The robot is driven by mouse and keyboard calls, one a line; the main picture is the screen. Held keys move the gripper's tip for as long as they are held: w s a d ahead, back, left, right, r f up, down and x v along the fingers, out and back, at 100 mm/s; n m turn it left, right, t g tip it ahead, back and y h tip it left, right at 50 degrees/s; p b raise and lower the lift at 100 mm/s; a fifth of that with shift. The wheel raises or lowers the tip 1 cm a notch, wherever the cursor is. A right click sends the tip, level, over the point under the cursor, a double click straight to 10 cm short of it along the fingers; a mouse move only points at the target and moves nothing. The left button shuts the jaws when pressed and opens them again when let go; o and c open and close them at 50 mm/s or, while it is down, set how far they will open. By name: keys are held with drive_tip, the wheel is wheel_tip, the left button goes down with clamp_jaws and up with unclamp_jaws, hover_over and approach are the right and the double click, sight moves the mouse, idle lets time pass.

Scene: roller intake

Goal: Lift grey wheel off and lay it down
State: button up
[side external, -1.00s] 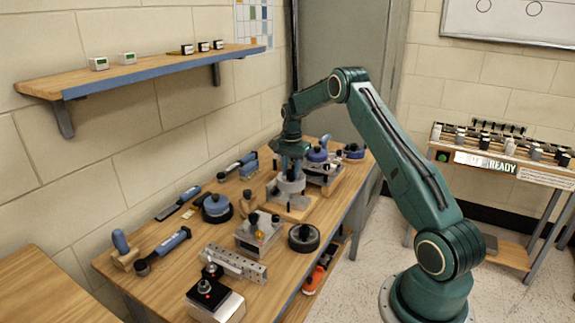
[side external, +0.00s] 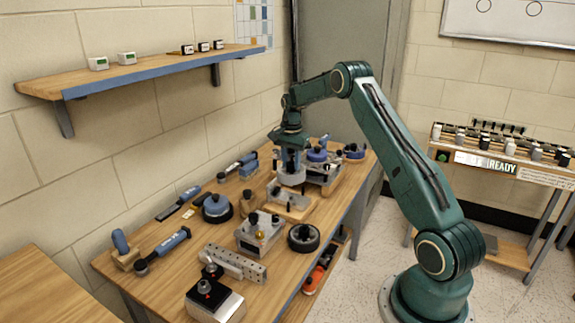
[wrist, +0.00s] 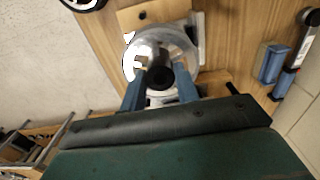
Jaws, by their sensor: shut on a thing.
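The grey wheel (side external: 291,178) is in my gripper (side external: 291,164), above and toward the back of a wooden-based fixture (side external: 287,208) with a grey metal plate. A gap to the fixture seems to show in the side view. In the wrist view the pale wheel (wrist: 180,41) is under my gripper (wrist: 161,86), with its two blue fingers on either side of the dark central knob. The wheel's far side and the finger contact are partly hidden.
A blue-topped round part (side external: 217,207) is on the left of the bench. A dark-rimmed wheel (side external: 303,237) lies near the front edge. A grey box fixture (side external: 260,235) stands before the wooden base. A blue-topped unit (side external: 318,155) is close on the right.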

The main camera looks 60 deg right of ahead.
drive_tip(key=s+d+f, duration=0.1)
drive_tip(key=s+f, duration=0.1)
drive_tip(key=s, duration=0.4)
drive_tip(key=s+d+f, duration=0.1)
drive_tip(key=s+f, duration=0.1)
drive_tip(key=s, duration=0.5)
drive_tip(key=shift+f, duration=0.4)
drive_tip(key=shift+f, duration=0.15)
drive_tip(key=shift+f, duration=3.85)
drive_tip(key=o, duration=1.2)
